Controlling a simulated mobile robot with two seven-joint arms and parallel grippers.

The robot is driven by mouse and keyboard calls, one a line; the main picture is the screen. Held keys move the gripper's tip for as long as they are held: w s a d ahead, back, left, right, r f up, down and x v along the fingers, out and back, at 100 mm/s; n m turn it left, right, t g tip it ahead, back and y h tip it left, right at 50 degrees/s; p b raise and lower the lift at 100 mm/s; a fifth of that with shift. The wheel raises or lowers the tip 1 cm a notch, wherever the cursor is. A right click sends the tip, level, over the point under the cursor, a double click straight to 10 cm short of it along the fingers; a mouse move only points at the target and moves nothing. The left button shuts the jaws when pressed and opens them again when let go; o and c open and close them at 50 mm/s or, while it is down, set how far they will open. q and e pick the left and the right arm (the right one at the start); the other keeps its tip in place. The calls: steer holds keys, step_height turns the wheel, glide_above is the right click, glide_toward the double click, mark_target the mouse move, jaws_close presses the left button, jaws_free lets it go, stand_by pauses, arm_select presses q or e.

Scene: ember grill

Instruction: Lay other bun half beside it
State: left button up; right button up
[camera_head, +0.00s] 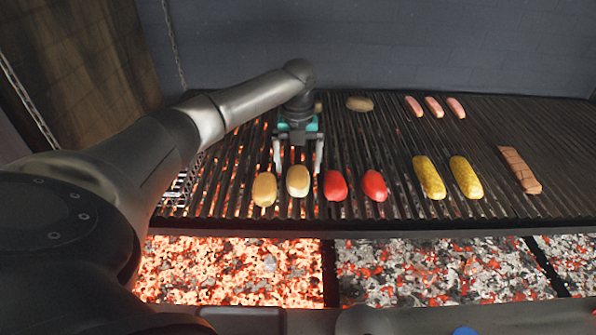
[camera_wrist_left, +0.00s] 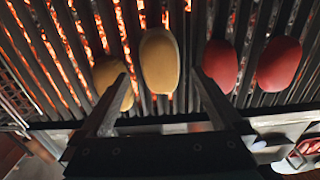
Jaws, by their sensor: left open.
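Two tan bun halves lie side by side on the grill grate. The left bun half (camera_head: 264,189) also shows in the left wrist view (camera_wrist_left: 110,78), partly hidden behind a finger. The right bun half (camera_head: 298,181) sits just to its right; in the left wrist view (camera_wrist_left: 159,62) it lies between the open fingers' lines, beyond their tips. My left gripper (camera_head: 298,160) is open and empty, above and behind the bun halves in the head view. Its fingers also show in the left wrist view (camera_wrist_left: 160,82). My right gripper is not in view.
Two red pieces (camera_head: 335,185) lie right of the buns, then two yellow corn pieces (camera_head: 429,177) and a brown slab (camera_head: 519,170). A brown patty (camera_head: 359,103) and several pink sausages (camera_head: 433,106) lie at the back. Glowing coals (camera_head: 235,270) fill the trays in front.

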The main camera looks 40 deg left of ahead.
mark_target(298, 175)
arm_select(q)
step_height(298, 175, up, 9)
steer(key=shift+f, duration=0.15)
stand_by(0.4)
